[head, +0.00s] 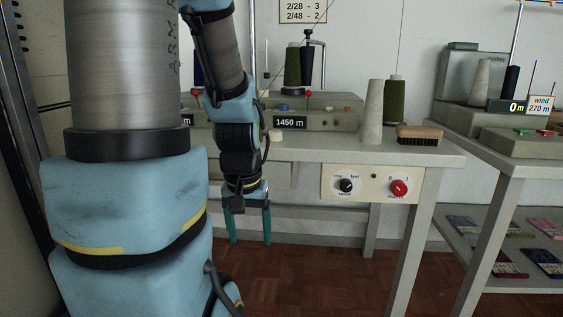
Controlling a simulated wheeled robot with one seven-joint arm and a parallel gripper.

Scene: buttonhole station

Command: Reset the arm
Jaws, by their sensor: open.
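My gripper (249,226) hangs from my blue and grey arm, left of the middle of the head view. Its two teal fingers point down and stand apart, with nothing seen between them. It hangs in front of the buttonhole station's table (305,149), with the fingertips below the level of the tabletop. My own arm hides the left part of the table and what stands there.
On the table stand a grey cone (373,118), a green spool (394,102) and a wooden brush (419,134). A control panel (372,184) with a black and a red knob is on the table's front. A second table (514,163) stands right. Brown floor (330,275) is clear below.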

